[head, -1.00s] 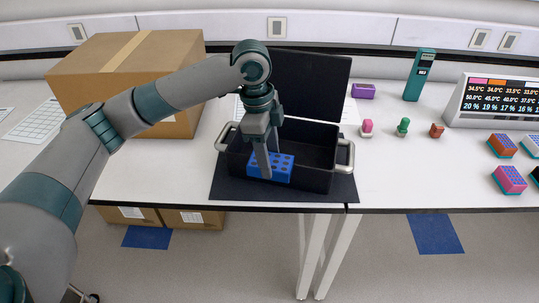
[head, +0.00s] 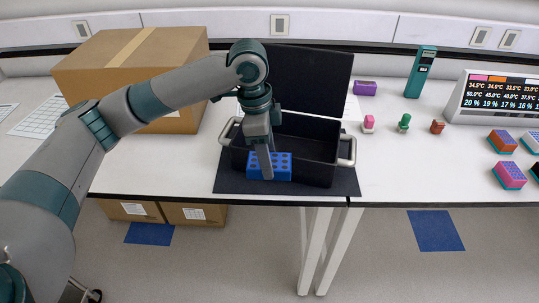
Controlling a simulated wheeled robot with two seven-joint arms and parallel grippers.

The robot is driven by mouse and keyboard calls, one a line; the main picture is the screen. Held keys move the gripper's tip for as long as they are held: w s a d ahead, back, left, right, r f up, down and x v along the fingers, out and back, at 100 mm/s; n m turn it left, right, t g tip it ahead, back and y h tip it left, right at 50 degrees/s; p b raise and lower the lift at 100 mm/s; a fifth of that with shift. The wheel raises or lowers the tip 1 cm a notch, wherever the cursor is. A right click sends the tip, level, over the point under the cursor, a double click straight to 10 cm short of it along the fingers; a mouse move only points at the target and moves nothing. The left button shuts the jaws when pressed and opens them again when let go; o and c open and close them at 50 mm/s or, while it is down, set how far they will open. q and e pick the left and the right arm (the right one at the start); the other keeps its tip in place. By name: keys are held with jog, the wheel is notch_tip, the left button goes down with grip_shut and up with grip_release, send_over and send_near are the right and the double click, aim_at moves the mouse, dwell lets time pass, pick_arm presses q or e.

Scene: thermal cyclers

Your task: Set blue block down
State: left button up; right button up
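My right gripper is not in view.
The case has metal side handles and a raised black lid (head: 310,80), and stands on a dark mat (head: 230,186). A cardboard box (head: 125,75) stands at the left. Colored blocks (head: 509,175) and a display (head: 500,98) are at the right.

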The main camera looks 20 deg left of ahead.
aim_at(257, 168)
pick_arm(q)
jog(key=n, duration=0.2)
jog(key=s+a+n, duration=0.1)
jog(key=n, duration=0.1)
jog(key=shift+s+t+b, duration=0.2)
jog(key=shift+t+b, duration=0.1)
jog(key=n, duration=0.1)
jog(key=s+n, duration=0.1)
jog(key=n, duration=0.2)
jog(key=shift+s+a+r+t+y+b, duration=0.1)
jog(key=shift+s+a+t+y+b, duration=0.2)
jog(key=shift+s+a+y+b, duration=0.1)
jog(key=s+n, duration=0.1)
jog(key=n, duration=0.1)
jog(key=a+n, duration=0.1)
jog(key=n, duration=0.1)
jog(key=s+n+y, duration=0.1)
jog(key=n, duration=0.2)
jog(key=shift+s+a+b, duration=0.25)
jog(key=shift+s+b, duration=0.1)
jog(key=shift+b, duration=0.05)
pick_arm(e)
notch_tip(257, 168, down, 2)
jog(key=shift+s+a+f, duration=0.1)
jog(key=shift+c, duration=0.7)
